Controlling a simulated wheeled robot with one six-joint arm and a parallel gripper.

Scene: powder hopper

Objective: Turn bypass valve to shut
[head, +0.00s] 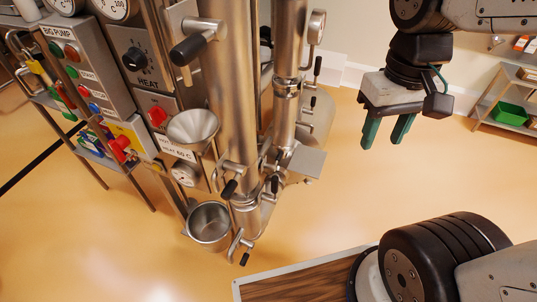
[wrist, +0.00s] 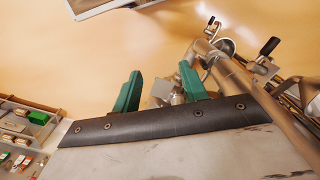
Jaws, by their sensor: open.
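Steel pipework (head: 232,90) carries several valves with black-gripped levers. They include a large lever (head: 188,50) high up, a lever (head: 230,187) by the lower pipe, a lever (head: 244,257) at the bottom and small levers on the right pipe (head: 288,60). No label shows which one is the bypass valve. My gripper (head: 384,143) hangs to the right of the pipework, apart from it, with green fingers spread and empty. In the wrist view my gripper (wrist: 160,78) is open, with pipework and a black-gripped lever (wrist: 269,46) beyond it to the right.
A control panel (head: 92,65) with buttons and a HEAT knob (head: 135,59) stands at left. A funnel (head: 193,128) and a steel pot (head: 208,222) sit in front of the pipes. A shelf with a green bin (head: 508,113) is at right. Floor between is clear.

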